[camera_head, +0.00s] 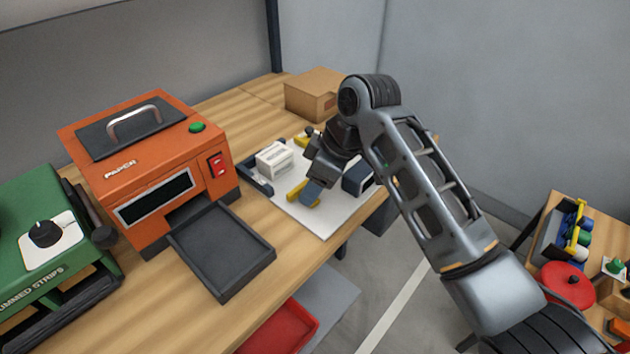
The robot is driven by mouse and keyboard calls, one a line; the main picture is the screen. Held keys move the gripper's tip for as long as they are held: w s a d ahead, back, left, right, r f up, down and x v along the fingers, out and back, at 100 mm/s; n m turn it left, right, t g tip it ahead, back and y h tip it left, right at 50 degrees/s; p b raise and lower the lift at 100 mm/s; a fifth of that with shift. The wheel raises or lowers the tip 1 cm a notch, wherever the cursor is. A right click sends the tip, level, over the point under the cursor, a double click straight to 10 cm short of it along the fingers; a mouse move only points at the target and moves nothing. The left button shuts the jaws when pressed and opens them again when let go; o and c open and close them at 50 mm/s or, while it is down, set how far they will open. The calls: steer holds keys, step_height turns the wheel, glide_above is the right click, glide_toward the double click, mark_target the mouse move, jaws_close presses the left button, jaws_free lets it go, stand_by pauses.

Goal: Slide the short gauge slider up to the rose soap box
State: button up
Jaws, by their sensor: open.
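A white gauge board (325,221) lies on the wooden bench, partly hidden by my arm. A small white box with faint print (274,160) stands at its left side; I cannot tell whether it is the rose soap box. A yellow piece (296,189) shows on the board just left of my fingers, and another yellow piece (301,140) shows farther back. I cannot tell which belongs to the short gauge slider. My gripper (312,196) is open, pointing down low over the board, beside the nearer yellow piece. Its fingertips partly hide what is beneath them.
A dark block (357,178) is at the board's right. A dark rail (256,179) runs left of the white box. An orange paper machine (150,172) and dark tray (222,251) stand left. A cardboard box (312,95) is behind. Bare bench lies in front.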

steer(key=shift+f, duration=0.15)
steer(key=shift+c, duration=0.3)
jaws_close()
stand_by(0.3)
